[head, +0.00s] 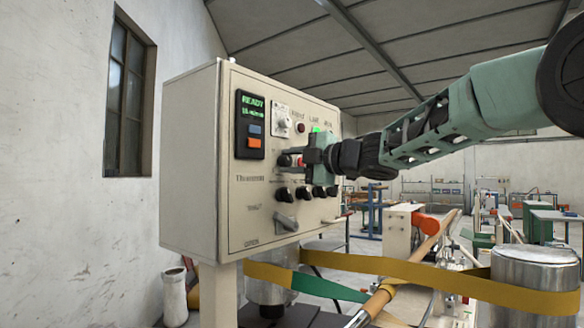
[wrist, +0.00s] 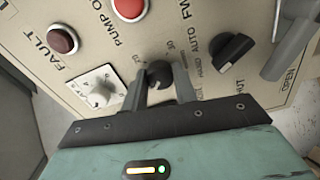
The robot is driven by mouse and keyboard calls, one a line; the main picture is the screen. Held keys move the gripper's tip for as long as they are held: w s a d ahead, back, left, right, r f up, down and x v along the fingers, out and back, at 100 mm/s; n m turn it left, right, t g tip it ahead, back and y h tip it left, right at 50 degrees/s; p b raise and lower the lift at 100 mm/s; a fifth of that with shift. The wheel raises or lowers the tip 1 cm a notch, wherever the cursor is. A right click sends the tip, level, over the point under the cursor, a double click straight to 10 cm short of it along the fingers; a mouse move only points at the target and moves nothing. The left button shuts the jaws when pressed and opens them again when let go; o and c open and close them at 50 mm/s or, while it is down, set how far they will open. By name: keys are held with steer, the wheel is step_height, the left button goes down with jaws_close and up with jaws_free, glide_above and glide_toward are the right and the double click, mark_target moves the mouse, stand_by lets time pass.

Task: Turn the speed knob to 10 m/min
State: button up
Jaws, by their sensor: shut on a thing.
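The speed knob (wrist: 159,74) is a small round black knob on the cream control panel (head: 232,215). In the wrist view it sits between my two grey fingers, with scale marks reading 20 and 30 beside it. My gripper (wrist: 161,88) is shut on this knob; it also shows in the head view (head: 290,160), reaching the panel from the right. The knob's pointer cannot be made out. The display (head: 252,108) shows READY in green, with a smaller line below, too small to read surely.
In the wrist view, a black selector (wrist: 233,50) sits right of the knob, a red button (wrist: 129,8) above, a dark red fault lamp (wrist: 62,40) and a white-plated switch (wrist: 102,90) left. Yellow web (head: 400,270) runs below the arm.

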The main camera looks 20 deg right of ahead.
steer(key=shift+n, duration=0.3)
steer(key=o, duration=1)
steer(key=shift+c, duration=0.2)
steer(key=b+v, duration=0.3)
steer(key=v, duration=1.4)
steer(key=shift+s+b, duration=0.15)
steer(key=shift+b, duration=0.25)
steer(key=shift+d, duration=0.1)
